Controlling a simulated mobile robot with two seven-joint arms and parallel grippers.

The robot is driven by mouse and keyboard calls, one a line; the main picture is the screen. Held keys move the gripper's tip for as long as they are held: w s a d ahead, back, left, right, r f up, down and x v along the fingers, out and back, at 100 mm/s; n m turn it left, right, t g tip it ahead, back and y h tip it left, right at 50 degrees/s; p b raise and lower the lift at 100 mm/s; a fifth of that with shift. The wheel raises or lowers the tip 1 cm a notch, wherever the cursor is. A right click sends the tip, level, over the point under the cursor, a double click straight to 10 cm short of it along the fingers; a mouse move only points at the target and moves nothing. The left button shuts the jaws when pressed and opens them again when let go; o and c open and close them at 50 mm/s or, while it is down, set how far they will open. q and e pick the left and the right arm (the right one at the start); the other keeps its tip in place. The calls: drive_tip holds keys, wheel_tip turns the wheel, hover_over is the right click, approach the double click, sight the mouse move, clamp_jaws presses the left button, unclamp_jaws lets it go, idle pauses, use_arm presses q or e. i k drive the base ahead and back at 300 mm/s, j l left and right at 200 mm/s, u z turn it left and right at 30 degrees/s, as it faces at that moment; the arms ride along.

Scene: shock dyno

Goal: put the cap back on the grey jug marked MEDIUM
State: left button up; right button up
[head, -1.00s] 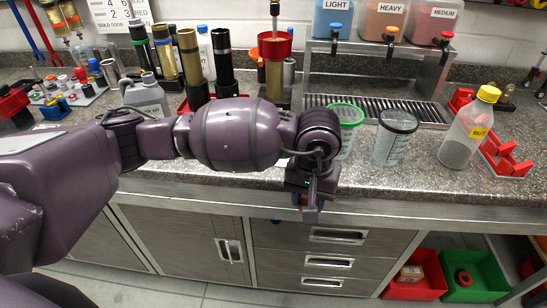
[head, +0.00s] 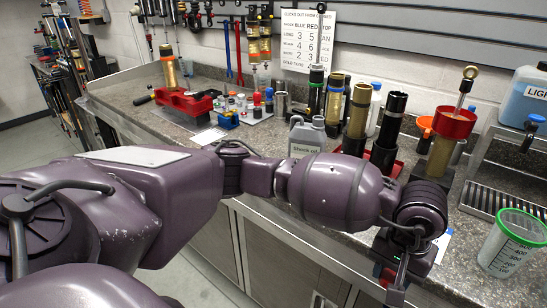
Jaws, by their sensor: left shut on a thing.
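A grey jug (head: 307,141) with a label reading "Shock oil" stands upright on the counter, left of the tall shock bodies. Its neck shows no cap. The word MEDIUM cannot be read on it from here. My left gripper (head: 394,288) hangs over the counter's front edge at the lower right, pointing down, well to the right of the jug. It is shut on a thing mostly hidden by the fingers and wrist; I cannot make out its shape. My left arm crosses in front of the counter below the jug. My right gripper is out of view.
Black and gold shock bodies (head: 387,132) stand close right of the jug. A red-topped stand (head: 453,122) is further right. A clear cup with a green rim (head: 511,247) is at the far right. Small parts and a red vise (head: 184,101) lie to the left.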

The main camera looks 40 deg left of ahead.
sight(305, 138)
drive_tip(key=i+u, duration=0.1)
drive_tip(key=u, duration=1.05)
